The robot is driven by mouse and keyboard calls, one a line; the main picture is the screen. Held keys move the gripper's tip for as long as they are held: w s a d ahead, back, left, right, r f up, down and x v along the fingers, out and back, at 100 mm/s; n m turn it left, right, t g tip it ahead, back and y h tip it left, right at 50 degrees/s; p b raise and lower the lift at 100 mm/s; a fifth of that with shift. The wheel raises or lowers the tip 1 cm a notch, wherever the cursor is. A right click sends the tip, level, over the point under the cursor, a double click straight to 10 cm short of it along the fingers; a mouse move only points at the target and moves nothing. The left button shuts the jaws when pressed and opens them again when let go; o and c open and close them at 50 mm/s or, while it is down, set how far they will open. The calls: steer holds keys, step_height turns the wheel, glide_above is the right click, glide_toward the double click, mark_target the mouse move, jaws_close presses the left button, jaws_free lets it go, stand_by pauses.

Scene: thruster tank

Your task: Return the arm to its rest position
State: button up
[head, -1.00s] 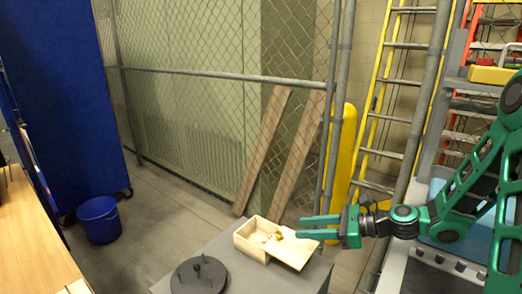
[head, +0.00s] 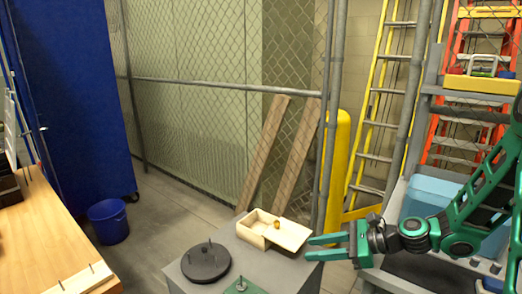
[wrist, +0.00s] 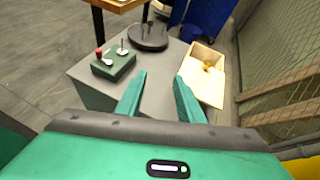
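My green arm reaches in from the right in the head view. My gripper (head: 312,247) is open, with its two fingers apart and nothing between them. It is at the right side of the grey cabinet top, just right of the wooden box. In the wrist view my gripper (wrist: 160,95) also shows its fingers spread and empty, over the edge of the cabinet top.
The grey cabinet (head: 232,262) bears an open wooden box (head: 252,238) with a small golden item, a black round base (head: 206,264) with pegs, and a green control box (wrist: 113,66). A mesh fence (head: 200,120) stands behind. A blue bucket (head: 108,222) is at left.

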steer(key=s+d+n+g+h, duration=0.1)
steer(key=s+d+n+h, duration=0.1)
steer(key=s+d+n, duration=0.1)
steer(key=s+d+n+g+h, duration=0.1)
steer(key=s+d+n+h, duration=0.2)
steer(key=s+d, duration=0.1)
steer(key=s+d+n+g+h, duration=0.1)
steer(key=s+d+n+h, duration=0.1)
steer(key=s+d+n, duration=0.1)
steer(key=shift+s+d+f+h, duration=0.15)
steer(key=shift+s+d+h, duration=0.1)
steer(key=shift+d, duration=0.3)
steer(key=shift+s+d+f+h, duration=0.1)
steer(key=shift+s+d+h, duration=0.1)
steer(key=shift+d, duration=0.3)
steer(key=s+d+r+n+h, duration=0.1)
steer(key=s+d+r+n, duration=0.1)
steer(key=s, duration=0.4)
steer(key=s+d+r+n+g+h, duration=0.1)
steer(key=s+d+r+n, duration=0.1)
steer(key=s+d+r, duration=0.2)
steer(key=s+d+r+n+h, duration=0.1)
steer(key=s+d+r+h, duration=0.1)
steer(key=s+d, duration=0.4)
steer(key=s+r, duration=0.1)
steer(key=s, duration=0.2)
steer(key=shift+d+n+g, duration=0.15)
steer(key=shift+n+g, duration=0.25)
